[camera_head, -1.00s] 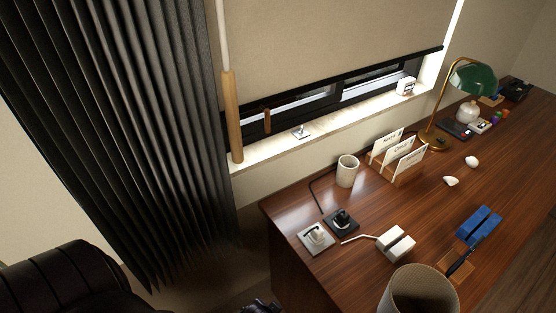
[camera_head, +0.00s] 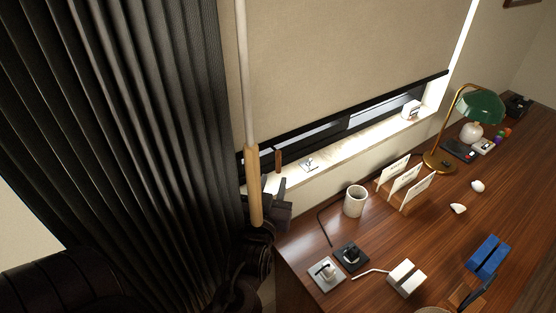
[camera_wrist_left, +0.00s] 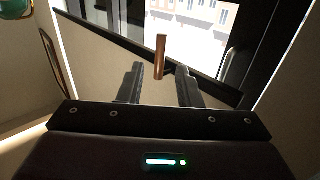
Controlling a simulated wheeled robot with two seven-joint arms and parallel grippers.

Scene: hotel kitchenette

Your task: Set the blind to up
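The beige blind (camera_head: 340,60) hangs low over the window, its black bottom bar (camera_head: 385,100) leaving a narrow strip of glass below. A short wooden pull (camera_head: 278,160) hangs at the bar's left part. My left gripper (camera_head: 276,190) is just below this pull, partly hidden behind a wooden rod handle (camera_head: 254,185). In the left wrist view, which looks upside down, the open fingers (camera_wrist_left: 160,85) stand apart with the pull (camera_wrist_left: 160,57) in line with their gap. It seems beyond the fingertips; I cannot tell whether they touch it. My right gripper is not in view.
A dark curtain (camera_head: 130,120) hangs at the left. The wooden rod handle hangs in front of my gripper. The sill (camera_head: 345,152) carries a few small items. The desk (camera_head: 400,240) holds a cup (camera_head: 355,201), cards (camera_head: 408,185) and a green lamp (camera_head: 478,106).

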